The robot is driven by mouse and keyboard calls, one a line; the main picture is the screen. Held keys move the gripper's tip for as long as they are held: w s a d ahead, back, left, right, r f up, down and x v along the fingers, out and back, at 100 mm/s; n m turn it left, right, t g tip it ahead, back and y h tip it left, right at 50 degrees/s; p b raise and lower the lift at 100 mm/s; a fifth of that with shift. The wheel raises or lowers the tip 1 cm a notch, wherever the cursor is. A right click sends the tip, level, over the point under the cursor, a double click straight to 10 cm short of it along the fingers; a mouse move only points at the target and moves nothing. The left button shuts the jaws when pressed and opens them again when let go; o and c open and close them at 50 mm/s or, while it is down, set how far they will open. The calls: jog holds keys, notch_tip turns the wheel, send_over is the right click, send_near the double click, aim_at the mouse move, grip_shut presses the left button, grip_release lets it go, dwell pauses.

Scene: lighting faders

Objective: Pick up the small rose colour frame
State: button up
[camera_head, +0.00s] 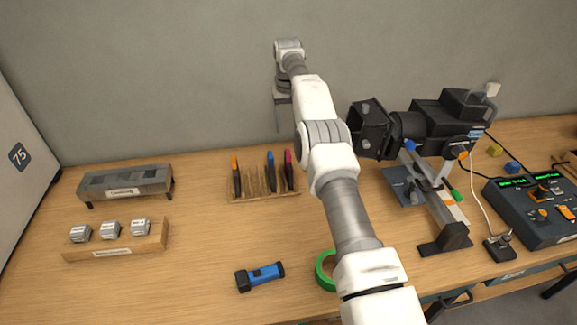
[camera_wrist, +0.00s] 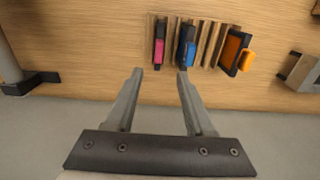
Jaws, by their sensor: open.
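The small rose colour frame (camera_head: 289,168) stands upright in a slotted wooden rack (camera_head: 266,197), at the rack's right end in the head view. In the wrist view the rose frame (camera_wrist: 159,47) is at the left end of the rack, with a dark body and a pink tab. A blue-tabbed frame (camera_wrist: 188,45) and an orange-tabbed frame (camera_wrist: 238,52) stand in other slots of the same rack. My gripper (camera_wrist: 160,71) is open and empty. Its fingertips are apart, at the near side of the rack, with the rose frame ahead between them.
A black stage lamp (camera_head: 437,120) stands to the right, beside a control desk (camera_head: 535,205). A blue torch (camera_head: 260,276) and green tape roll (camera_head: 326,271) lie in front. Bare tabletop lies left of the torch.

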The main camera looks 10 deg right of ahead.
aim_at(288, 152)
notch_tip(288, 152, down, 12)
jog(key=b, duration=0.7)
jog(key=shift+r, duration=0.2)
jog(key=shift+s+d+f, duration=0.1)
jog(key=shift+f, duration=1.35)
jog(key=shift+s+d+f, duration=0.1)
jog(key=shift+f, duration=1.35)
jog(key=shift+a, duration=0.1)
grip_shut()
